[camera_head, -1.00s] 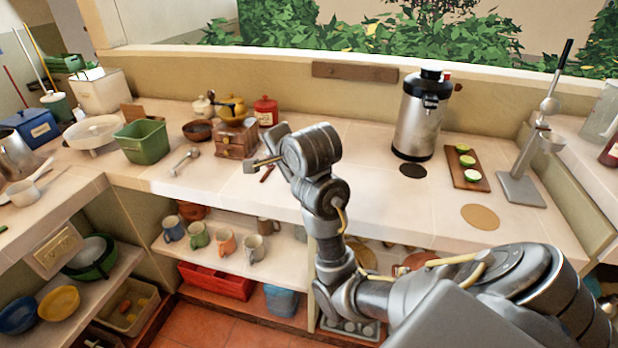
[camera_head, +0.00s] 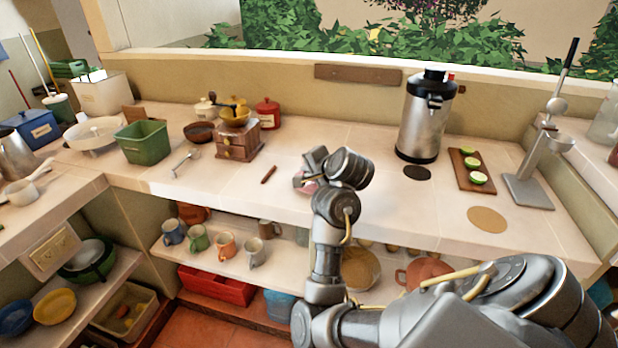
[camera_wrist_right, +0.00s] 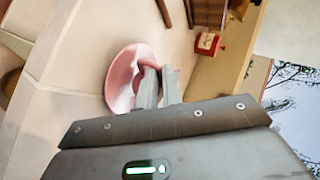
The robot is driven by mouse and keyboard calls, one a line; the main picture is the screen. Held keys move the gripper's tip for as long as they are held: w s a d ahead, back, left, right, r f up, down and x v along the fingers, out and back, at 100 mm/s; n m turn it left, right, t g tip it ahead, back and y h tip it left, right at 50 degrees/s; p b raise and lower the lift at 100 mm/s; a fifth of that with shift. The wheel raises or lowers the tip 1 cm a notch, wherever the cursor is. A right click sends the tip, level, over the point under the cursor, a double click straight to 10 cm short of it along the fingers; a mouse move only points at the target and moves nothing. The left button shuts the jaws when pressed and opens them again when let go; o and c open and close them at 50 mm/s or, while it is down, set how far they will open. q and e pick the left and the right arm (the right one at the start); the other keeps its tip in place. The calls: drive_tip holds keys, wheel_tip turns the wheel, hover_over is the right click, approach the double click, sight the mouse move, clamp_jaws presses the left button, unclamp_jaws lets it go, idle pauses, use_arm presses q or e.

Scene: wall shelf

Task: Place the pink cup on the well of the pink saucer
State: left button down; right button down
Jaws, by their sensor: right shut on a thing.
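The pink saucer (camera_wrist_right: 119,82) shows in the right wrist view as a pale pink round dish on the counter, just beyond my right fingertips. My right gripper (camera_wrist_right: 158,86) is shut on the pink cup (camera_wrist_right: 178,72), of which only small pink parts show around the fingers. The cup overlaps the saucer in this view; I cannot tell whether it touches the well or hangs above it. In the head view my right gripper (camera_head: 312,166) is over the counter, and a little pink (camera_head: 304,184) shows beside it. My arm hides the rest. My left gripper is not in view.
A wooden grinder (camera_head: 238,140) stands left of my right gripper, with a small brown bar (camera_head: 269,174) between them. A steel dispenser (camera_head: 423,120) and a board with limes (camera_head: 472,170) stand to the right. The shelf below holds several mugs (camera_head: 226,244).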

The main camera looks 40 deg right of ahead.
drive_tip(key=shift+f, duration=0.75)
drive_tip(key=shift+f, duration=0.15)
drive_tip(key=c, duration=1.6)
unclamp_jaws()
drive_tip(key=shift+o, duration=0.2)
